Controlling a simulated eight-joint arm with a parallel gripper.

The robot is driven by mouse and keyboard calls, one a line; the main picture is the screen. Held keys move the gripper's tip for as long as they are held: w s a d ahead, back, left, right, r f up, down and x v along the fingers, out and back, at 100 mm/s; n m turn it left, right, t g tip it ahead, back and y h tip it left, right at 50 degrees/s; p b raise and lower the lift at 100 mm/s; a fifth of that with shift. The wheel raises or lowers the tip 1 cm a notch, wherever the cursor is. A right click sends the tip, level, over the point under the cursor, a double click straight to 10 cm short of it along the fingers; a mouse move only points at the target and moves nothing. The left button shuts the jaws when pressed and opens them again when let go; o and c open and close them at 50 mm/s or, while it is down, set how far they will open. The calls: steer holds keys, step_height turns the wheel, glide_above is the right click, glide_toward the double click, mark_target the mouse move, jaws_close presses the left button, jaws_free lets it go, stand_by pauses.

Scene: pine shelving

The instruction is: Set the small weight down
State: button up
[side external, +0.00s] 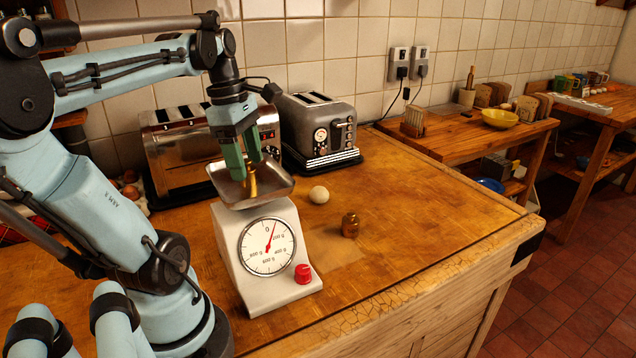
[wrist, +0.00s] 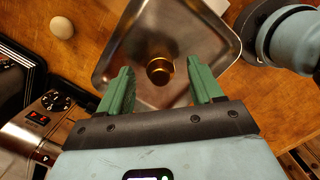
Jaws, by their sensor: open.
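A small brass weight (side external: 254,185) stands in the metal pan (side external: 228,192) of the white kitchen scale (side external: 240,240). In the wrist view the weight (wrist: 160,70) shows from above on the pan floor, near the middle. My gripper (side external: 246,165) is over the pan with its green fingers apart, one on either side of the weight. In the wrist view gaps show between the weight and both fingers. The dial's red needle points up, a little right of the 0.
A pale round ball or egg (side external: 319,194) lies on the counter behind the scale's right side. A chrome toaster (side external: 185,150) and a grey toaster (side external: 318,132) stand at the back, close to my gripper. The counter's right part is clear.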

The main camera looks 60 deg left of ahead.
steer(key=shift+d+f, duration=0.1)
steer(key=shift+f, duration=0.4)
steer(key=shift+c, duration=0.4)
jaws_close()
